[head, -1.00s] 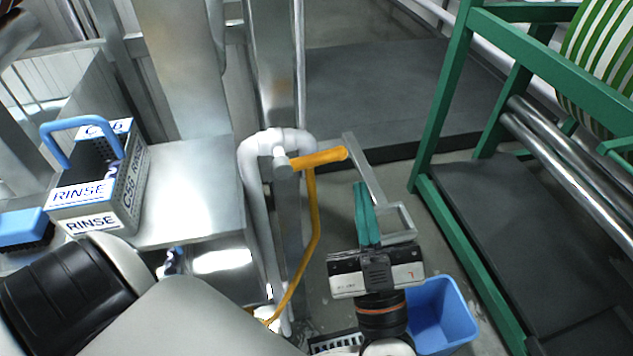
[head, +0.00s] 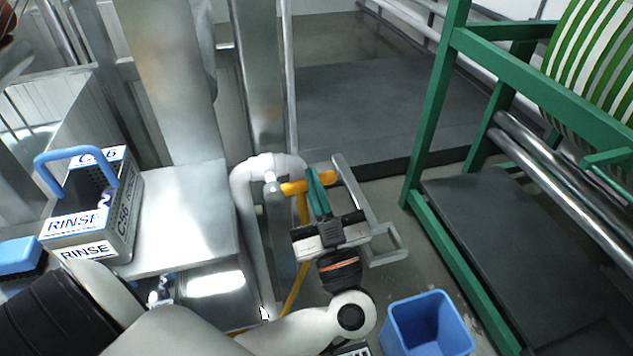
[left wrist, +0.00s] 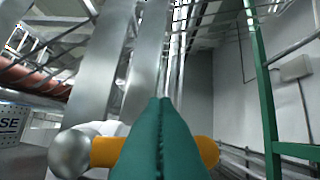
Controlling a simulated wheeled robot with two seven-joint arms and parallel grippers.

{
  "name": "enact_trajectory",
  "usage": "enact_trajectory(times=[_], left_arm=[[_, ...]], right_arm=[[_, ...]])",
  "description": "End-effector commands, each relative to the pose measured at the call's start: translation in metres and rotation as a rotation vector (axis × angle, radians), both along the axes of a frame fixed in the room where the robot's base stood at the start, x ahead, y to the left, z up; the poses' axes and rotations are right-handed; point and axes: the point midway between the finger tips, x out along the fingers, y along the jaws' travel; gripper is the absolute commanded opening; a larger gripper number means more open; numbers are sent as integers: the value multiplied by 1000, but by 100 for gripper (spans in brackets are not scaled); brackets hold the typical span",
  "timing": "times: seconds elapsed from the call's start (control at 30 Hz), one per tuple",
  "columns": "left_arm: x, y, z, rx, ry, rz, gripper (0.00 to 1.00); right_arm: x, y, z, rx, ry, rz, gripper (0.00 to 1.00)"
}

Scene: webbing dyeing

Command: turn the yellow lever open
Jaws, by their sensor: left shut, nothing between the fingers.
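The yellow lever (head: 294,187) sticks out to the right from a metal valve fitting on the white pipe (head: 240,190) in the head view. My left gripper (head: 316,192) is shut and empty, with its teal fingers crossing the lever near its outer half. In the left wrist view the lever (left wrist: 105,152) shows on both sides of the closed fingers (left wrist: 160,140), with the round metal knob at its left end. The fingers hide its middle. I cannot tell whether they touch it. My right gripper is not in view.
A metal bench (head: 190,215) at left holds a RINSE basket (head: 100,222) with a blue handle. A blue bin (head: 425,325) stands on the floor at lower right. A green frame (head: 430,120) with rollers stands at right. A grey metal bracket (head: 385,245) is close beside the gripper.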

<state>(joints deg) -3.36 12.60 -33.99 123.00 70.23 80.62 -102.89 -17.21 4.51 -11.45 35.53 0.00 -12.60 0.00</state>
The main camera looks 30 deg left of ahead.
Motion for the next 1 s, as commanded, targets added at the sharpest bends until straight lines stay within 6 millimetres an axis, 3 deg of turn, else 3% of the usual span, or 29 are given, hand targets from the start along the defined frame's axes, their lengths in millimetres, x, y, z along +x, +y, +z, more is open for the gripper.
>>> enact_trajectory(times=[0.43,0.8,1.0], left_arm=[[1,0,-6,0,0,0,0],[4,0,-19,85,108,1,0],[4,0,-26,98,124,-1,0]], right_arm=[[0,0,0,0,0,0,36],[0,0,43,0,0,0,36],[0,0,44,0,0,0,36]])
